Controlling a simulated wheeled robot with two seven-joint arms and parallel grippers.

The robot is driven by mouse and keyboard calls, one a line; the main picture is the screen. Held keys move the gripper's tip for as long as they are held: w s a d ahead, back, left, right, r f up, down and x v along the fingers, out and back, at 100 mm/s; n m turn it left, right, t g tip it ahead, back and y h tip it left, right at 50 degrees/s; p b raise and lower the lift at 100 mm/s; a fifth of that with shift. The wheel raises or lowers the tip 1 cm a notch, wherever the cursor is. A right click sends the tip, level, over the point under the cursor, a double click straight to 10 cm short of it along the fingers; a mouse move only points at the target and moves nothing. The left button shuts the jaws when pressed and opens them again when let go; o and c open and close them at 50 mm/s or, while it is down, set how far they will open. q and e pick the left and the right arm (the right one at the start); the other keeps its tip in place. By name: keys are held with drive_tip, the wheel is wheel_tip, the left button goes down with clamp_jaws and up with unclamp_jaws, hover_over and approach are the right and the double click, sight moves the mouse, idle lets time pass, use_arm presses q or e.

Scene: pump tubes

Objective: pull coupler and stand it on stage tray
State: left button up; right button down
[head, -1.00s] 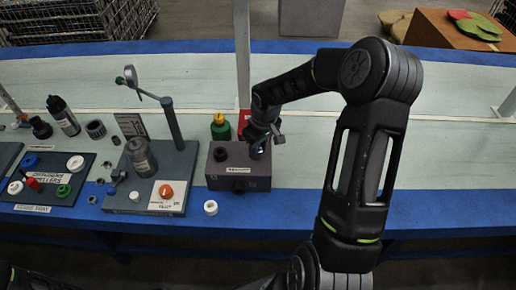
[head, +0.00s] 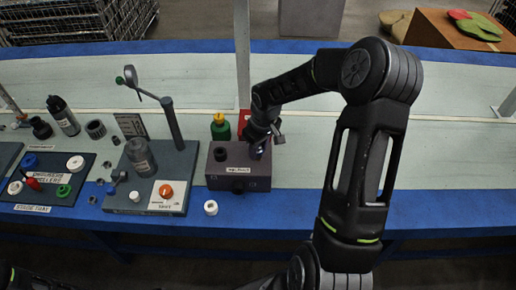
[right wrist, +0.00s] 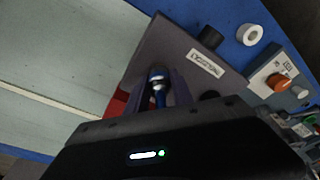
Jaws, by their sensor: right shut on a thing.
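My right gripper (head: 258,151) reaches down onto the right part of a dark purple-grey block (head: 222,181). It is shut on a small cylinder with a silver top and a blue body, seemingly the coupler (right wrist: 158,80), between its fingers in the right wrist view. The coupler's lower end is hidden, so I cannot tell whether it is still seated in the block. The stage tray (head: 48,194), a dark labelled board, lies at the far left with blue, white, red and green parts on it. My left gripper is out of view.
A station board (head: 120,204) with a bottle, an orange knob and a magnifier post (head: 172,125) stands between block and tray. A white ring (head: 211,208) lies in front of the block. A green bottle (head: 220,128) stands behind it. The bench right of my arm is clear.

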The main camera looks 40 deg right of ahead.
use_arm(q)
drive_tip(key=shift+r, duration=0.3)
use_arm(e)
drive_tip(key=shift+r, duration=0.4)
use_arm(q)
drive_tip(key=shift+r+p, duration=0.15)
drive_tip(key=shift+p, duration=0.25)
use_arm(e)
drive_tip(key=shift+r, duration=0.25)
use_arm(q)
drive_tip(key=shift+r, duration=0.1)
use_arm(e)
drive_tip(key=shift+r, duration=0.15)
